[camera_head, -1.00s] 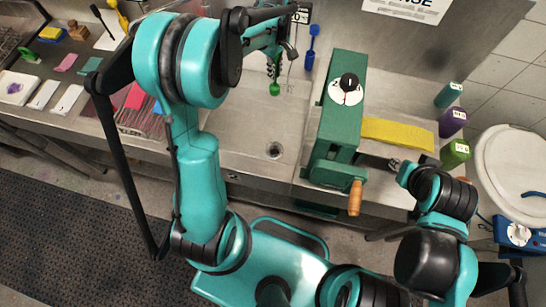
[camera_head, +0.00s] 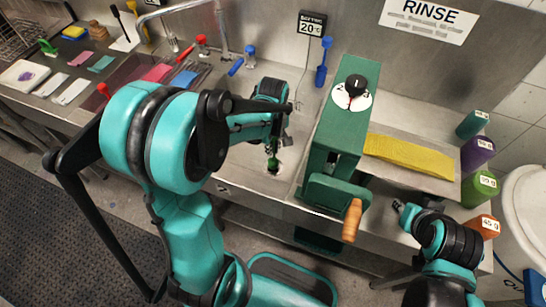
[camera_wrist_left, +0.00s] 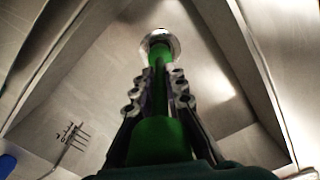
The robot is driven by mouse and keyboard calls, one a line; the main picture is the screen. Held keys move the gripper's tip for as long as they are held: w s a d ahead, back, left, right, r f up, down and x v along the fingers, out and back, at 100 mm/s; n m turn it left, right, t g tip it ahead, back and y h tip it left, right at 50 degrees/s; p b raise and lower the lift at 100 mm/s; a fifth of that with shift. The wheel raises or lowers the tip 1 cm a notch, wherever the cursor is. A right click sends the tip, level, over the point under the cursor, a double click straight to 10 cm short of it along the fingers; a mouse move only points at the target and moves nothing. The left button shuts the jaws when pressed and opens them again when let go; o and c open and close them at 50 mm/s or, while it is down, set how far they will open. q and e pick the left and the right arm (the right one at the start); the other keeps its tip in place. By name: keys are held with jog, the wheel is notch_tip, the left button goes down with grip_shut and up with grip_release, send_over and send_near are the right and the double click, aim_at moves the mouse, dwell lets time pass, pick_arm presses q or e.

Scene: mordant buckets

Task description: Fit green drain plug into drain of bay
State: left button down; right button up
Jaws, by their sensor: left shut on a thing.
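The green drain plug (camera_head: 273,162) is held in my left gripper (camera_head: 275,148), low over the steel bay (camera_head: 240,168). In the left wrist view the jaws (camera_wrist_left: 158,88) are closed around the plug's long green body (camera_wrist_left: 160,142), and its far end points at the round, shiny drain (camera_wrist_left: 160,36). The plug's end overlaps the drain in that view; I cannot tell whether it is inside or just above it. My right gripper (camera_head: 401,207) is at the front edge of the counter, right of the green machine, away from the plug; its fingers are too small to judge.
The green machine (camera_head: 337,135) with a dial and wooden crank handle (camera_head: 352,220) stands right of the bay. A blue brush (camera_head: 322,62) hangs on the back wall. A yellow cloth (camera_head: 410,155) and several bottles are at right. Tools and swatches lie at left.

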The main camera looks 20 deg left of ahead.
aim_at(273, 160)
pick_arm(q)
notch_tip(273, 160, down, 4)
jog(key=shift+r+b, duration=0.25)
jog(key=shift+b, duration=0.4)
jog(key=shift+f, duration=0.15)
jog(key=c, duration=1.6)
grip_release()
